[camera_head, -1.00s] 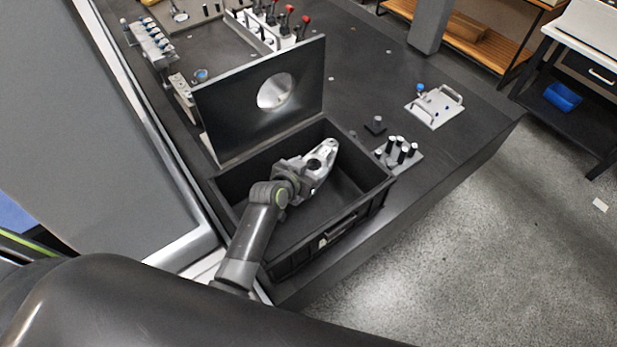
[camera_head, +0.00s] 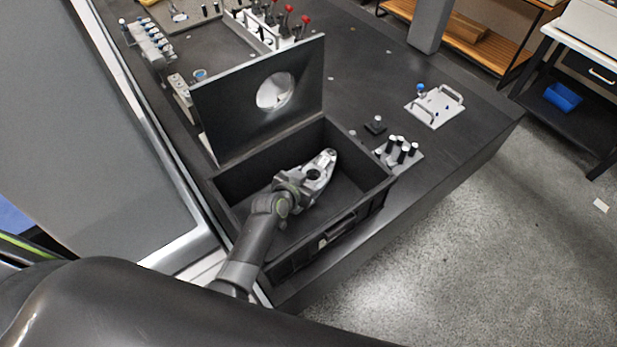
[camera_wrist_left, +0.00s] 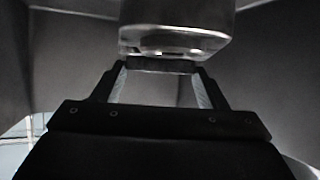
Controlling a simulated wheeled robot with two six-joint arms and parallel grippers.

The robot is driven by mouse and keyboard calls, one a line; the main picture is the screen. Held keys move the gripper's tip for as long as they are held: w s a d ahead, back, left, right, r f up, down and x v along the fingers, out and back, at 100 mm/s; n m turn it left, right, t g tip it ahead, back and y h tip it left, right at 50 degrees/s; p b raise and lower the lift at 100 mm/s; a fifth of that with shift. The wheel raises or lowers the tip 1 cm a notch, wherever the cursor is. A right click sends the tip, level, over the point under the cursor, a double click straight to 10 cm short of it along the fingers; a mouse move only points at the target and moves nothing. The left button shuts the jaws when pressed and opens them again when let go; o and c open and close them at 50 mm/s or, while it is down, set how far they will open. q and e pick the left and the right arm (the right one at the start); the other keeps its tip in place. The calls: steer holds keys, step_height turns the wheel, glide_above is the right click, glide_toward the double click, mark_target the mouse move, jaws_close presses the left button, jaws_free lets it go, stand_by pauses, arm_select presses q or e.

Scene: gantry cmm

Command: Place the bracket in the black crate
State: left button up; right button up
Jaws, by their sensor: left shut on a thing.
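The black crate (camera_head: 345,222) stands open at the near end of the dark table. My left gripper (camera_head: 302,182) is inside the crate's opening, shut on the bracket (camera_head: 325,163). The bracket is a silver-grey metal piece with a dark round hole, its narrow end pointing to the far right. In the left wrist view the bracket (camera_wrist_left: 175,22) shows as a pale block at the fingertips of the gripper (camera_wrist_left: 160,65). The crate's walls surround it there. Whether the bracket touches the crate floor cannot be told. My right gripper is not in view.
An upright dark plate with a round hole (camera_head: 225,105) stands along the crate's far side. A block of black pins (camera_head: 402,152) sits right of the crate, and a plate with handles (camera_head: 435,106) lies beyond. Red-knobbed fixtures (camera_head: 285,22) stand at the back.

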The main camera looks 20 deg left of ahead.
arm_select(q)
steer(key=shift+w+f, duration=0.1)
steer(key=o, duration=1.4)
steer(key=shift+c, duration=0.2)
steer(key=shift+r+p, duration=0.6)
steer(key=shift+r, duration=0.05)
steer(key=shift+b+v, duration=0.4)
steer(key=shift+v, duration=3.45)
steer(key=shift+d+f, duration=0.1)
